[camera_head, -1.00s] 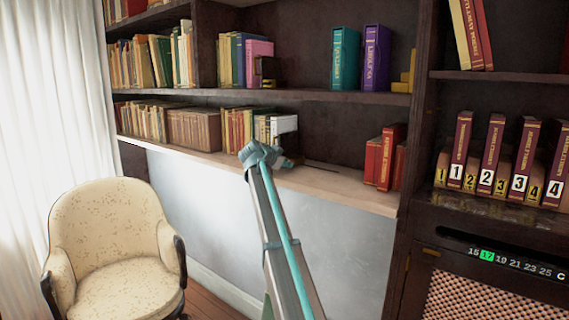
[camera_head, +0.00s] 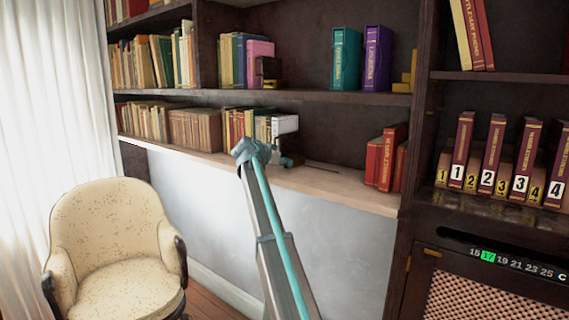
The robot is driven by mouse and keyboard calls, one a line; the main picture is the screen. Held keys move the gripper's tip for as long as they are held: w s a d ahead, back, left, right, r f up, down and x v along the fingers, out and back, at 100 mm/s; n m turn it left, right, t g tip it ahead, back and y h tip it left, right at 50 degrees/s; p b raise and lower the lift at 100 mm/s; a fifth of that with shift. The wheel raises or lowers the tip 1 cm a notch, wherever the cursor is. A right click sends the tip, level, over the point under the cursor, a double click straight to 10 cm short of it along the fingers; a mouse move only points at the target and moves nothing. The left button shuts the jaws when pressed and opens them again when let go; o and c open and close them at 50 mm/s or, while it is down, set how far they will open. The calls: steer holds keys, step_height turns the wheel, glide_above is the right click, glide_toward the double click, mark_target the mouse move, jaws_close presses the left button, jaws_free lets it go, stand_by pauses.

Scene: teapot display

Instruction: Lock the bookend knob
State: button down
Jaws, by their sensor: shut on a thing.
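The bookend (camera_head: 285,124) is a pale block with a dark lower part, standing against the right end of a row of books on the lower shelf. My gripper (camera_head: 286,161) is low at the bookend's foot, just above the shelf board, partly behind my arm's wrist. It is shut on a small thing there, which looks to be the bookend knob. The knob itself and the fingertips are too small and too covered to make out clearly.
Books (camera_head: 240,127) stand left of the bookend. A slot (camera_head: 325,167) runs along the shelf board to its right, with bare shelf up to the red books (camera_head: 385,160). A shelf with teal and purple books (camera_head: 347,60) hangs above. A cream armchair (camera_head: 112,240) stands at lower left.

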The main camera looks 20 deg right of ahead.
steer(key=c, duration=1.3)
jaws_free()
steer(key=shift+o, duration=0.2)
steer(key=v, duration=1.2)
